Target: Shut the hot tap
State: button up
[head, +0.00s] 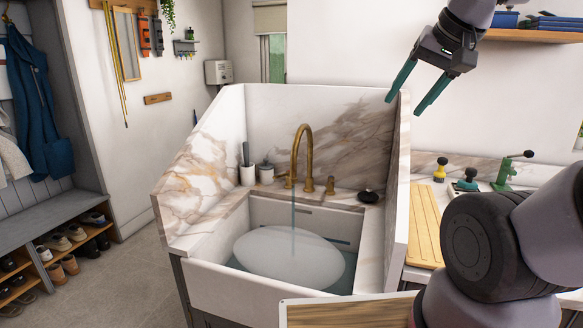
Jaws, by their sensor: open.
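A brass tap (295,155) with a tall curved spout stands at the back of a white sink (250,283). A thin bluish stream of water (294,215) falls from the spout. A small brass handle (288,180) is left of the spout base and another brass handle (330,185) is right of it. No hot or cold marking is readable. My gripper (403,105) is open and empty, pointing down. In the picture it is above and right of the tap, near the top of the right marble side panel.
A large pale oval shape (290,257) fills much of the sink. Marble panels wall the sink at left, back and right (399,190). Pots (247,175) stand left of the tap, a dark dish (368,196) right. A wooden board (424,225) lies on the right counter.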

aim_at(288, 172)
jog(key=i+j+u, duration=0.15)
jog(key=j, duration=0.3)
jog(key=i+j+u, duration=0.15)
jog(key=j, duration=0.25)
jog(key=i+j+u, duration=0.15)
jog(key=j, duration=0.25)
